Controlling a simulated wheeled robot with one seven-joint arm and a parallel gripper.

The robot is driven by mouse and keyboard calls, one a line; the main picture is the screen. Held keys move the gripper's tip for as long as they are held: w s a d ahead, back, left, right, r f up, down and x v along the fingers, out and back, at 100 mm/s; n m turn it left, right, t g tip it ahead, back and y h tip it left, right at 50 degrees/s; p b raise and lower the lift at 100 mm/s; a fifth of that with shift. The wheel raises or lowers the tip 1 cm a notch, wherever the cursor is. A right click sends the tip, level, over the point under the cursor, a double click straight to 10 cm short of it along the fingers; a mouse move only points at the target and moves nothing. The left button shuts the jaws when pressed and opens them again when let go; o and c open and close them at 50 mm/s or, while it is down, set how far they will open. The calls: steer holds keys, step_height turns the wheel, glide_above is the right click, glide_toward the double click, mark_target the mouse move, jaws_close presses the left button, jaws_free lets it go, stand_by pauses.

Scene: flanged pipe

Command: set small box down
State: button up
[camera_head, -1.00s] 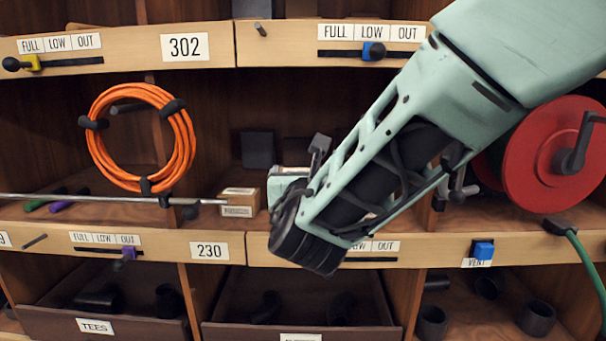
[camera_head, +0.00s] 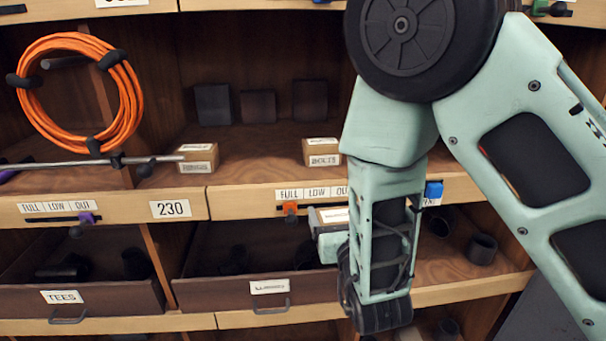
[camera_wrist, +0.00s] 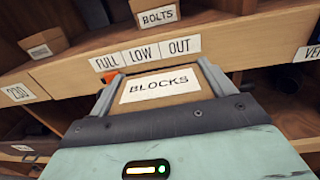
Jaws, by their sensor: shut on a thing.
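The small box, tan with a white label reading BLOCKS (camera_wrist: 160,86), is in my gripper (camera_wrist: 160,77), with one finger along each side. In the head view the small box (camera_head: 333,215) shows only in part, beside my gripper (camera_head: 330,238), in front of the shelf's front edge below the FULL/LOW/OUT strip. Its label faces up towards the wrist camera. My arm hides the rest of it, and its underside is not visible.
The shelf (camera_head: 250,141) holds a BOLTS box (camera_head: 322,152) and another small labelled box (camera_head: 197,158), with bare room between them. Dark panels (camera_head: 258,106) stand at the back. An orange slider (camera_head: 290,208) is on the front edge. A drawer (camera_head: 255,290) lies below.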

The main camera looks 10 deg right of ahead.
steer(key=s+d+f, duration=0.3)
steer(key=d+f, duration=0.6)
steer(key=f, duration=0.2)
steer(key=s+d+f, duration=0.3)
steer(key=d+f, duration=0.5)
steer(key=f, duration=0.3)
steer(key=shift+s+d+f, duration=0.15)
steer(key=shift+d, duration=0.2)
